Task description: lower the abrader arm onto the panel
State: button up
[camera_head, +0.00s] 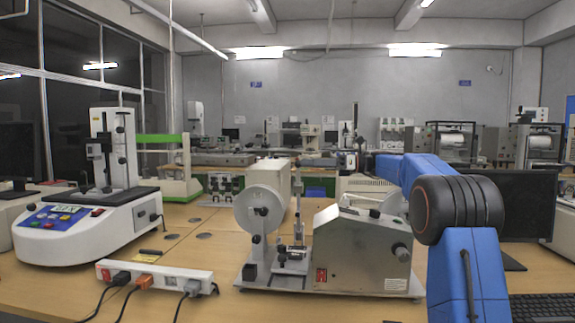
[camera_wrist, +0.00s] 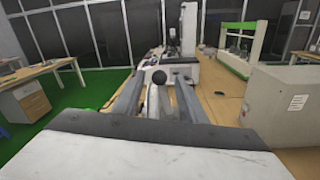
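The likely abrader is the bench machine with a steel housing (camera_head: 362,250), a white round drum face (camera_head: 259,210) and a small fixture. An upright rod with dark knobs (camera_head: 297,201), possibly its arm, stands beside the drum. I cannot clearly make out a separate panel. In the wrist view my gripper (camera_wrist: 160,80) shows two grey fingers spread apart. A dark round knob (camera_wrist: 158,77) appears between or just beyond their tips; contact cannot be told.
A white tester with a blue control panel (camera_head: 60,216) stands at the left. A power strip (camera_head: 155,277) with cables lies in front. A monitor (camera_head: 520,205) and keyboard (camera_head: 543,307) are at the right. Bare tabletop (camera_head: 190,245) shows between the machines.

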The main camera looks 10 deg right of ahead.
jog(key=x, duration=0.8)
grip_shut()
